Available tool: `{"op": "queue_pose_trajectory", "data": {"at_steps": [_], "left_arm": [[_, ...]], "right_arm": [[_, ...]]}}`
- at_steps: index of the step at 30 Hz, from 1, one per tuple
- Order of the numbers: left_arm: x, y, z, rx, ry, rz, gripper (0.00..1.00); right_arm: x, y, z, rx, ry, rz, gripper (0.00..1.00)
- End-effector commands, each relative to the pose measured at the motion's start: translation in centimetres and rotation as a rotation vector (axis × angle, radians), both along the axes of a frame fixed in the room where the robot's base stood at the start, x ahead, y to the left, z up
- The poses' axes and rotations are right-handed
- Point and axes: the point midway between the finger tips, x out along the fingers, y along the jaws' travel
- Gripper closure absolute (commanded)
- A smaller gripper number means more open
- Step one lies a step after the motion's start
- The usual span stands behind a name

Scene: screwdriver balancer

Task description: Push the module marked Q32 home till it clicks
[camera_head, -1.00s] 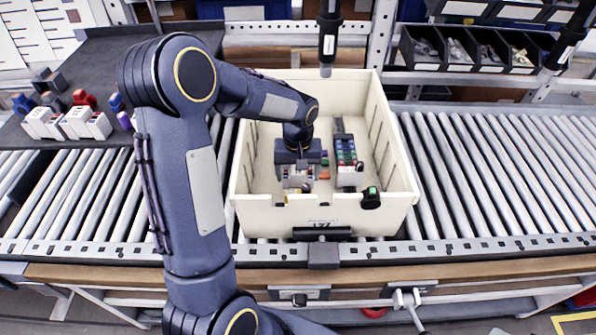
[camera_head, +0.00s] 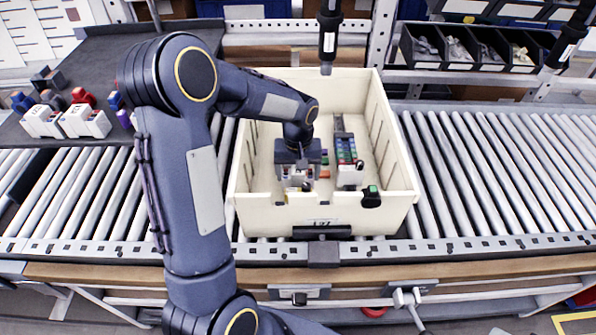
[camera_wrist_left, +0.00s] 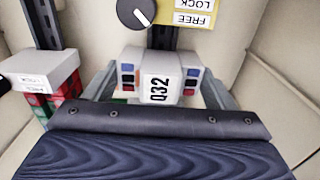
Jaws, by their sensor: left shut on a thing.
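The module marked Q32 (camera_wrist_left: 160,88) is a white-grey block with blue and red ports on each side of its label. My left gripper (camera_head: 298,174) is down inside the cream tote (camera_head: 400,196), at its left half. In the left wrist view, the fingers of my left gripper (camera_wrist_left: 160,78) lie on either side of the module, shut on it. A dark rail (camera_wrist_left: 163,37) runs behind the module. Whether the module is fully seated is hidden. My right gripper is not in view.
A knob (camera_wrist_left: 135,12) sits beside LOCK and FREE labels. A second row of coloured modules (camera_head: 345,152) stands right of my gripper in the tote. A hanging screwdriver (camera_head: 328,40) is above the tote's back edge. White modules (camera_head: 84,121) stand on the left table.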

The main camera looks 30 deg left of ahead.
Motion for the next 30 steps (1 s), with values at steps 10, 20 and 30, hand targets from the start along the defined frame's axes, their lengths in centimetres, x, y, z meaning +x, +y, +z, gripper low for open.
{"op": "queue_pose_trajectory", "data": {"at_steps": [10, 20, 30], "left_arm": [[-0.03, -0.02, -0.34, -0.001, 0.001, 0.0, 0.5], [0.03, -0.01, -0.43, 0.001, -0.001, 0.0, 0.5], [0.02, -0.01, -0.4, 0.0, 0.0, 0.0, 0.0]], "right_arm": [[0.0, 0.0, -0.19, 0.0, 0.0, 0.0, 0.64], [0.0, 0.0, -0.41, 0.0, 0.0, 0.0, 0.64], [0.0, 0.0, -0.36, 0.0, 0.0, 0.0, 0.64]]}}
